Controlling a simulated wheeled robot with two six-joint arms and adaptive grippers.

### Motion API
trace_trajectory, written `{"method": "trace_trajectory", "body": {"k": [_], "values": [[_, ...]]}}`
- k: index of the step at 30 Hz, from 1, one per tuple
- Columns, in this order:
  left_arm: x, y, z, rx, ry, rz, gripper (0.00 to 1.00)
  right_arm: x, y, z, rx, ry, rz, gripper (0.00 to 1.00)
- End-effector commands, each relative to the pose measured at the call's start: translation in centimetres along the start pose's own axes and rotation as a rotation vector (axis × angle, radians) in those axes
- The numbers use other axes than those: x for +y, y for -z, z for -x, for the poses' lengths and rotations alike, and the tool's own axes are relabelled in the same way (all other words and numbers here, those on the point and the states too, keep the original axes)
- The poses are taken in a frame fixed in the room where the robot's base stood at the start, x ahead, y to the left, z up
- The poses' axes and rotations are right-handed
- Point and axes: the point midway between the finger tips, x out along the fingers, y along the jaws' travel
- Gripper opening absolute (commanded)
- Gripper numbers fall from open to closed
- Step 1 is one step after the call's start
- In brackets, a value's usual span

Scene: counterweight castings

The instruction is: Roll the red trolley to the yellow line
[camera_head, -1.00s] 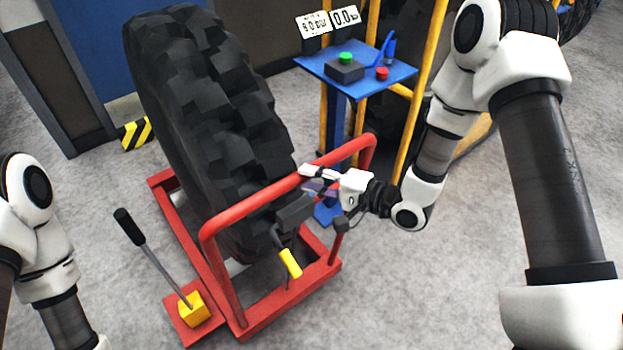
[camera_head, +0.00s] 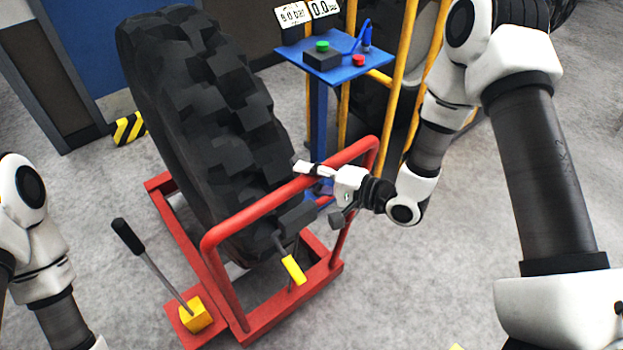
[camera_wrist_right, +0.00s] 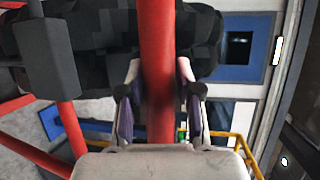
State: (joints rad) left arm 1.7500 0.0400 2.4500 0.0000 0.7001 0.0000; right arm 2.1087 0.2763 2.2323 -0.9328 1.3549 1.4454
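The red trolley (camera_head: 257,335) stands on the grey floor in the head view, with a big black tyre (camera_head: 205,120) upright on it. Its red tube handle (camera_head: 268,200) arches across the front. My right gripper (camera_head: 313,178) is at the handle's upper bar, towards its right end. In the right wrist view the red bar (camera_wrist_right: 157,60) runs between the two fingers, which lie close on either side; the gripper looks shut on it. My left arm shows at the left edge, its gripper out of frame. A small yellow patch (camera_head: 456,347) at the bottom edge may be the line.
A blue stand (camera_head: 335,68) with buttons and yellow rails (camera_head: 392,95) stand behind the trolley. A black lever (camera_head: 150,260) rises from the trolley's yellow block (camera_head: 196,316). A yellow-black striped block (camera_head: 128,129) is by the cabinet. Floor at the lower right is clear.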

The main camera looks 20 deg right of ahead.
Motion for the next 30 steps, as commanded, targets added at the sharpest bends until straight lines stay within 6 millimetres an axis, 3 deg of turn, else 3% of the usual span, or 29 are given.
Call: {"method": "trace_trajectory", "body": {"k": [14, 30], "values": [[0.0, 0.0, 0.1, 0.0, 0.0, 0.0, 0.57, -0.1, 0.0, 1.0, 0.0, 0.0, -0.004, 0.56], [0.0, 0.0, 0.1, 0.0, 0.0, 0.0, 0.57, -0.2, 0.2, 10.0, 0.003, 0.003, -0.006, 0.56]]}}
